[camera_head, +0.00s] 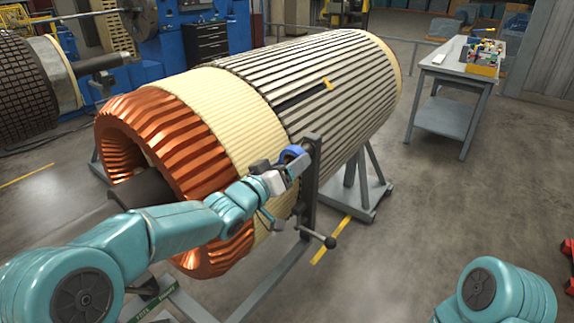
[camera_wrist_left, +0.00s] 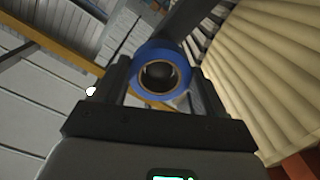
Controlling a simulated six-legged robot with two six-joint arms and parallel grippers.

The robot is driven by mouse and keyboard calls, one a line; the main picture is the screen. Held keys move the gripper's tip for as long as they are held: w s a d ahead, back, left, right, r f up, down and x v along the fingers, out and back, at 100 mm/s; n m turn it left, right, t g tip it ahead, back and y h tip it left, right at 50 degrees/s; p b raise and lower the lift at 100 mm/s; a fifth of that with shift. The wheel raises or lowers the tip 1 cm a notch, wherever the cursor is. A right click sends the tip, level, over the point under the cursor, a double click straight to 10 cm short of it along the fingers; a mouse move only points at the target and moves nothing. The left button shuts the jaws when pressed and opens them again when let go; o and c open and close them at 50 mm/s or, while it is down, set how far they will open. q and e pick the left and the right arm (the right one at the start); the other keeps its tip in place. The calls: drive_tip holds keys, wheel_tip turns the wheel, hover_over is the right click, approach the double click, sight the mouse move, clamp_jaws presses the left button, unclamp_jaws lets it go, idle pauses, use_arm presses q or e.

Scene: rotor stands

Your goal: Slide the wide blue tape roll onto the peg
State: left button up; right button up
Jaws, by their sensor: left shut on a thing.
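The wide blue tape roll (camera_head: 292,152) is at the dark upright post (camera_head: 309,185) in front of the large rotor. My left gripper (camera_head: 285,165) is shut on the roll. In the left wrist view the roll (camera_wrist_left: 162,70) sits between the two dark fingers, its hole facing the camera. A dark round end, seemingly the peg (camera_wrist_left: 158,75), shows inside the hole. I cannot tell whether the roll is around the peg or only in line in front of it. The peg is hidden in the head view. My right gripper is out of view.
The large rotor (camera_head: 335,85) with copper windings (camera_head: 165,125) lies on a stand just behind the post. A handle with a dark knob (camera_head: 329,242) sticks out from the post lower down. A grey worktable (camera_head: 450,70) stands at the back right.

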use_arm(q)
drive_tip(key=shift+p+x, duration=0.5)
drive_tip(key=shift+x, duration=0.55)
drive_tip(key=shift+w+d, duration=0.25)
drive_tip(key=shift+w, duration=0.05)
drive_tip(key=shift+w+d+p, duration=0.35)
drive_tip(key=shift+w+p, duration=0.15)
drive_tip(key=shift+p, duration=0.15)
drive_tip(key=shift+w, duration=0.1)
drive_tip(key=o, duration=1.1)
